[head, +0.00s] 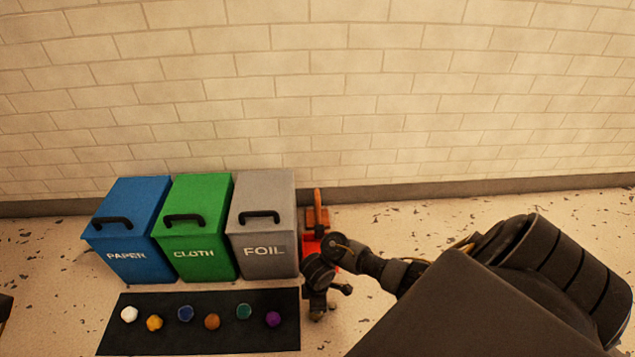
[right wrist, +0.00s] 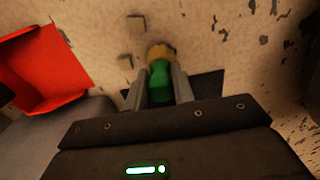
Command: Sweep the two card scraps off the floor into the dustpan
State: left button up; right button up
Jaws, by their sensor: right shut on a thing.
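My right gripper (right wrist: 160,78) is shut on a green-handled brush (right wrist: 159,84) with tan bristles at its far end. Two small tan card scraps lie on the floor in the right wrist view, one farther off (right wrist: 136,23) and one nearer (right wrist: 125,63), left of the bristles and apart from them. The red dustpan (right wrist: 45,68) lies at the left of that view, partly cut off. In the head view the dustpan (head: 309,245) shows in part behind my right arm, beside the grey bin. My right gripper (head: 318,303) is small there. My left gripper is out of view.
Blue PAPER (head: 128,235), green CLOTH (head: 200,230) and grey FOIL (head: 262,225) bins stand against the brick wall. A black mat (head: 200,340) with several coloured lumps lies before them. An orange-brown object (head: 317,215) stands by the wall. Dark flecks dot the floor.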

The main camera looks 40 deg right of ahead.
jog(key=shift+s+d+f, duration=0.1)
jog(key=shift+d+f, duration=0.05)
dwell(0.3)
jog(key=shift+w+d, duration=0.75)
jog(key=shift+w, duration=0.2)
jog(key=shift+w+d, duration=0.75)
jog(key=shift+w, duration=0.2)
jog(key=shift+w+d+b, duration=0.35)
jog(key=shift+w+d, duration=0.4)
jog(key=shift+w, duration=0.2)
jog(key=shift+w+d+b, duration=0.35)
jog(key=shift+w+d, duration=0.4)
jog(key=shift+w, duration=0.2)
jog(key=shift+w+d, duration=0.2)
jog(key=shift+w, duration=0.05)
jog(key=shift+w+d, duration=0.1)
